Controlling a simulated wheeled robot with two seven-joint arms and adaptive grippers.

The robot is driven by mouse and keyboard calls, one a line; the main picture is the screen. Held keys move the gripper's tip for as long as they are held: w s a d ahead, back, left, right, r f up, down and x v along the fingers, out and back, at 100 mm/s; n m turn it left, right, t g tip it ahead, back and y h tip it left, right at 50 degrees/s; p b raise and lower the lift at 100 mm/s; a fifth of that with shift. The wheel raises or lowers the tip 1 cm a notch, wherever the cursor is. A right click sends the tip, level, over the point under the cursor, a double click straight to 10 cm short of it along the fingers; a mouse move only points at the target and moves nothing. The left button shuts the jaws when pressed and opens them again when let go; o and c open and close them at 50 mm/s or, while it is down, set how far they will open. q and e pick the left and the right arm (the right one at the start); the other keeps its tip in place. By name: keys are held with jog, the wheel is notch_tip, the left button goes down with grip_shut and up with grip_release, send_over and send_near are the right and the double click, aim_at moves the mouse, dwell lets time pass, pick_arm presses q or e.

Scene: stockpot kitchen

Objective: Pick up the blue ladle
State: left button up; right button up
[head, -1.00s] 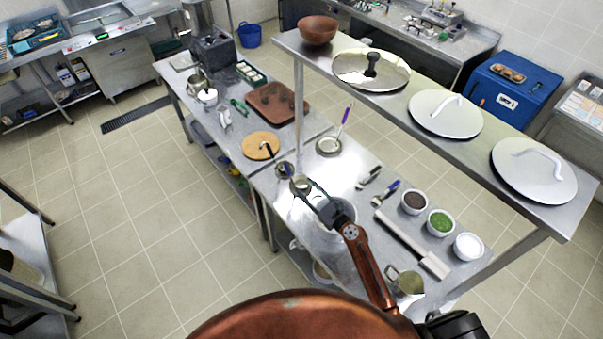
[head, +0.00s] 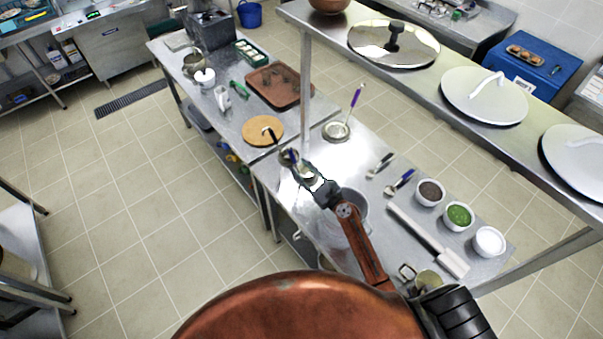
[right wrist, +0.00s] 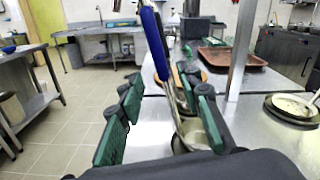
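The blue ladle (right wrist: 155,45) stands with its long blue handle upright and leaning in the right wrist view. Its metal shaft runs down toward a metal container (right wrist: 194,135); its bowl is hidden. In the head view only a small blue bit of the handle (head: 293,157) shows by my right gripper (head: 311,177). My right gripper is open, with its green-padded fingers (right wrist: 160,98) on either side of the handle and a gap between them. My left gripper is out of view.
A purple-handled ladle (head: 355,98) rests in a dish behind. An overhead shelf (head: 440,75) with lids runs along the counter.

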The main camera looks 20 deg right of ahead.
aim_at(296, 163)
jog(key=shift+w+d, duration=0.1)
jog(key=shift+w, duration=0.25)
jog(key=x, duration=0.3)
jog(key=shift+w+f, duration=0.25)
jog(key=shift+f, duration=0.1)
jog(key=shift+w, duration=0.3)
jog(key=shift+a, duration=0.25)
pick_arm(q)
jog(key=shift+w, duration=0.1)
pick_arm(e)
grip_shut()
